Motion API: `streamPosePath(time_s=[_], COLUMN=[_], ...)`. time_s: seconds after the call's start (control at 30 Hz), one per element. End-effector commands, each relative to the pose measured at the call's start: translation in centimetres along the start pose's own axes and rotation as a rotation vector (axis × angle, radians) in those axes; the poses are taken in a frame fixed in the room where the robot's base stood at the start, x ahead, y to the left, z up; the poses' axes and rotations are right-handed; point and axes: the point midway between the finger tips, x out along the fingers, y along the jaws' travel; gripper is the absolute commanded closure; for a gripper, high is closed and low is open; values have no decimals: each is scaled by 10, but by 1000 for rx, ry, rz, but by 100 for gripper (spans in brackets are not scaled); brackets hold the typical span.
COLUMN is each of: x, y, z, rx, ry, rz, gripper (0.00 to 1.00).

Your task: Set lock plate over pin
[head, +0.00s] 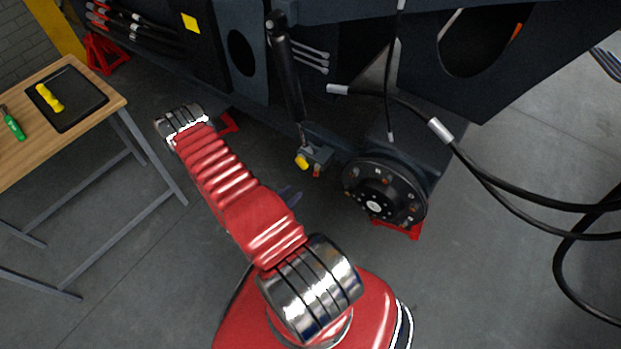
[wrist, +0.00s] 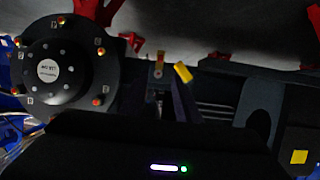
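A black cylinder (head: 289,80) hangs from the chassis and ends at a small grey bracket (head: 321,154). A yellow-ended part (head: 302,162) and a small orange piece (head: 317,172) sit at that bracket. The yellow part (wrist: 183,72) and the bracket (wrist: 158,72) also show in the wrist view, which looks upside down. I cannot single out the lock plate or the pin for sure.
A black wheel hub (head: 385,192) with a red stand (head: 402,227) is right of the bracket. Black hoses (head: 490,185) hang at the right. A wooden bench (head: 30,150) with a black tray (head: 82,98) and green screwdriver (head: 13,124) stands left. Grey floor lies open between.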

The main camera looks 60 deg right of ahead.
Motion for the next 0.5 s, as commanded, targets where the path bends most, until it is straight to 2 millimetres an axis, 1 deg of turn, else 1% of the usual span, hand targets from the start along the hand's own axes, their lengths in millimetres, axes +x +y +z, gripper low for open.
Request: streamPosePath(time_s=[0.27, 0.37, 0.5], x=[4, 11, 25], y=[0, 0, 0], z=[0, 0, 0], rx=[1, 3, 2], ry=[-1, -1, -1], rz=[0, 2, 2], gripper=[70, 70, 70])
